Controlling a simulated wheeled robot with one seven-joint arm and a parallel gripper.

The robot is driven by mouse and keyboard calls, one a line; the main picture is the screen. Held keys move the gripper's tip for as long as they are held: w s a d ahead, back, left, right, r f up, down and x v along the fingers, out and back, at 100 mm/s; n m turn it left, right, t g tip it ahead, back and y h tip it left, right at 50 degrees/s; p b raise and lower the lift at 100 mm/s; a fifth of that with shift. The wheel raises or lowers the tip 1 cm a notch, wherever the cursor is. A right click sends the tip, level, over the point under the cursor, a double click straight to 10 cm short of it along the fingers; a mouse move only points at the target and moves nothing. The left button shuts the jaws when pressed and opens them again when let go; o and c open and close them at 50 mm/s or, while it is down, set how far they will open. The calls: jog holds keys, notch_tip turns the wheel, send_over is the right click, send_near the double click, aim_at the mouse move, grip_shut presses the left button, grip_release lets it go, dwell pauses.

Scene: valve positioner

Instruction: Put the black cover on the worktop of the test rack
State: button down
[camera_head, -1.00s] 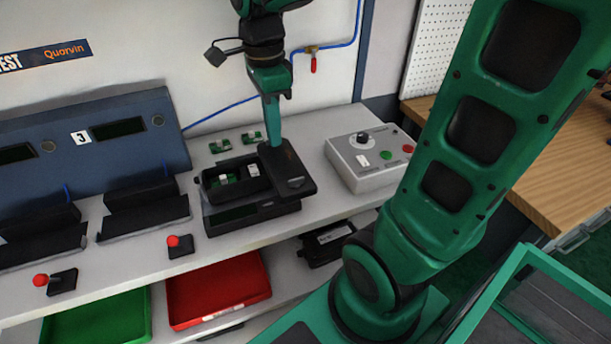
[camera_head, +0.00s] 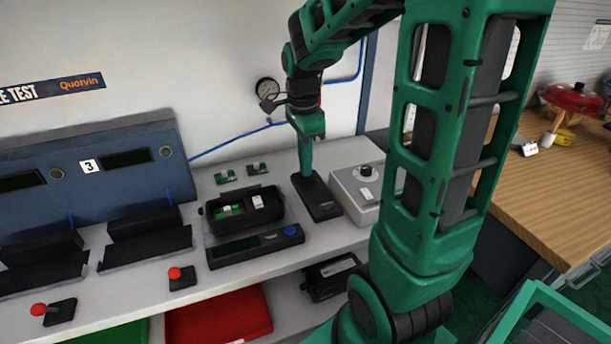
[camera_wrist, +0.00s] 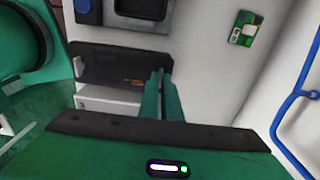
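The black cover (camera_head: 326,203) is a flat dark plate between the open positioner and the grey control box, low over or on the worktop (camera_head: 335,237); I cannot tell whether it touches. My gripper (camera_head: 305,172) points down at the cover's left part. In the wrist view my gripper (camera_wrist: 162,82) has its green fingers close together at the edge of the cover (camera_wrist: 105,64), shut on it. The open positioner (camera_head: 212,222) stands left of the cover, with a green board and a white part inside. It shows partly in the wrist view (camera_wrist: 120,22).
The grey control box (camera_head: 350,190) is close on the cover's right. Two small green boards (camera_head: 257,168) lie behind the positioner. A black unit with a blue button (camera_head: 255,247) is in front of it. A red tray (camera_head: 220,318) is on the shelf below.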

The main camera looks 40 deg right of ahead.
jog(key=shift+w+d+f, duration=0.1)
jog(key=shift+d+f, duration=0.25)
jog(key=shift+f, duration=1.85)
jog(key=shift+f, duration=0.1)
jog(key=c, duration=2)
grip_release()
